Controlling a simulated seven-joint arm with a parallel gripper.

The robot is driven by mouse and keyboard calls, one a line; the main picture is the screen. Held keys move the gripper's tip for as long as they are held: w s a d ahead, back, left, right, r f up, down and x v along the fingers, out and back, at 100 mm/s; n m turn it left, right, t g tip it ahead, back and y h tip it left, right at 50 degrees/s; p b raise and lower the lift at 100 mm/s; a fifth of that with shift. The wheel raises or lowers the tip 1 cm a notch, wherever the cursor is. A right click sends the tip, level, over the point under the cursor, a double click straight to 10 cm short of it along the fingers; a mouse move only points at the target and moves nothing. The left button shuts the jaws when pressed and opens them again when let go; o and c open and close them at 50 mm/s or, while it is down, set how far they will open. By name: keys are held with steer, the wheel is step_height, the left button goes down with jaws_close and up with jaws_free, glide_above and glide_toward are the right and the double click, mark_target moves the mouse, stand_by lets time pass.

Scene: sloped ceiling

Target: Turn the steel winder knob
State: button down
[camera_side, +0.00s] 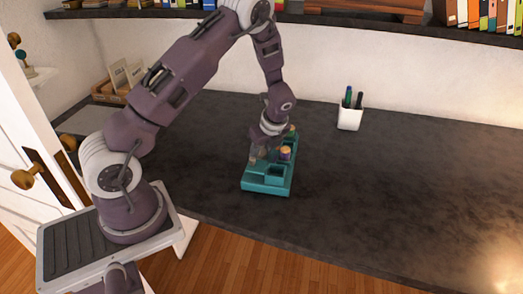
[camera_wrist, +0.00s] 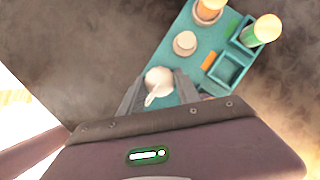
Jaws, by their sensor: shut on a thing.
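A teal tray-like base (camera_side: 265,187) lies on the dark worktop under my gripper; it also shows in the wrist view (camera_wrist: 202,58). The winder knob (camera_wrist: 158,80), pale grey and round with a pointed lever, stands at the base's near end in the wrist view. My gripper (camera_wrist: 160,96) has its two fingers closed around this knob, one on each side. In the side view my gripper (camera_side: 264,148) points down over the base, and its fingertips and the knob are hard to make out there.
A second pale round knob (camera_wrist: 185,43) sits beside the held one. A white pen cup (camera_side: 349,119) stands behind to the right. The worktop (camera_side: 400,190) on the right is clear.

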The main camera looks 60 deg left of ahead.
steer(key=n+g, duration=0.1)
steer(key=n, duration=0.3)
steer(key=n+g, duration=0.1)
steer(key=n, duration=0.1)
steer(key=shift+w+n+g+h, duration=0.25)
steer(key=shift+n+g+h, duration=0.05)
steer(key=shift+n+h, duration=0.1)
steer(key=n+h, duration=0.1)
steer(key=n, duration=0.2)
steer(key=n+g, duration=0.1)
steer(key=n, duration=0.2)
steer(key=shift+w+a+h, duration=0.1)
steer(key=shift+a+h, duration=0.1)
steer(key=shift+h, duration=0.2)
steer(key=n+h, duration=0.1)
steer(key=n, duration=0.2)
steer(key=n+h, duration=0.1)
steer(key=n, duration=0.2)
steer(key=shift+a+n+g, duration=0.2)
steer(key=shift+n+g, duration=0.2)
steer(key=n+h, duration=0.1)
steer(key=n, duration=0.2)
steer(key=n+t+h, duration=0.1)
steer(key=n, duration=0.1)
steer(key=shift+a+n+h, duration=0.15)
steer(key=shift+n+h, duration=0.15)
steer(key=shift+n, duration=0.4)
steer(key=c, duration=1.1)
jaws_free()
steer(key=shift+c, duration=0.2)
